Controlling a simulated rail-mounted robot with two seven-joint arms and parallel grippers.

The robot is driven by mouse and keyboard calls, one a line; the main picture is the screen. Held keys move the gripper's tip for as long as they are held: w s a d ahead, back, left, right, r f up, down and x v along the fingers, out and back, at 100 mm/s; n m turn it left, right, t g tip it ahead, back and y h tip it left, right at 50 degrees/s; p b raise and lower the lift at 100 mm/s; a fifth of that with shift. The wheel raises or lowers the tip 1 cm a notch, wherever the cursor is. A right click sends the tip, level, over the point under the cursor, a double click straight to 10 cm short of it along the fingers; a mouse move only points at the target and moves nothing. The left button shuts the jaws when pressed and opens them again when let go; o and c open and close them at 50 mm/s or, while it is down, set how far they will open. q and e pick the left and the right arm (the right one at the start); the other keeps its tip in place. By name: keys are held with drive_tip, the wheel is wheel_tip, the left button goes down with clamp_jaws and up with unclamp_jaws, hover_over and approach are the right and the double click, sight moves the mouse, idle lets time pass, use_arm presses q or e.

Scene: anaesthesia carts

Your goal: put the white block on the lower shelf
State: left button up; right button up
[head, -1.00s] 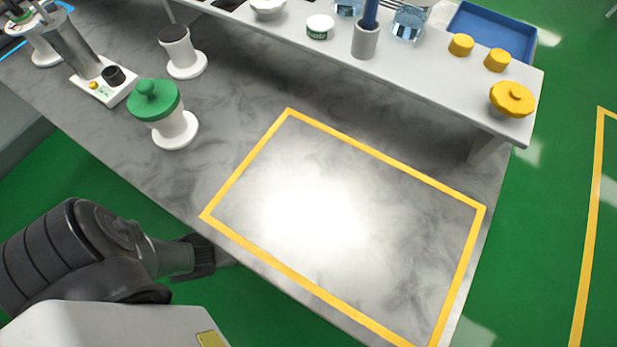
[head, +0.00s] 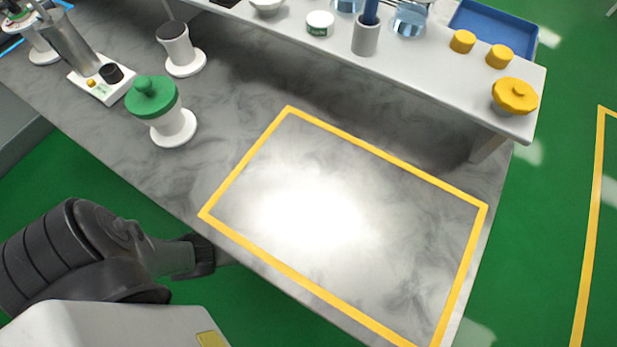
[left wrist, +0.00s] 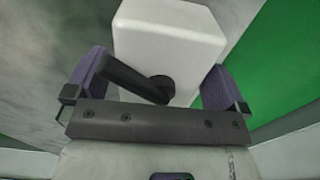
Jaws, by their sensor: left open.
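A white block-like shape (left wrist: 185,45) with a black rod in front of it lies between and beyond the fingers of my left gripper (left wrist: 152,78) in the left wrist view. I cannot tell for sure whether it is the white block, or whether the fingers touch it. The gripper is open, its two purple-padded fingers wide apart. In the head view my left arm comes in at the lower left, by the table's front edge; its fingers do not show clearly there. No lower shelf can be made out for sure. My right gripper is not in view.
A grey marbled table (head: 90,125) carries an empty yellow-taped rectangle (head: 345,140). A green-topped white stand (head: 172,125) stands left of it. Green floor lies right.

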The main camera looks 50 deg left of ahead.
use_arm(q)
wheel_tip(320, 180, up, 10)
drive_tip(key=p, duration=0.6)
drive_tip(key=shift+r+p, duration=0.45)
drive_tip(key=shift+r, duration=0.25)
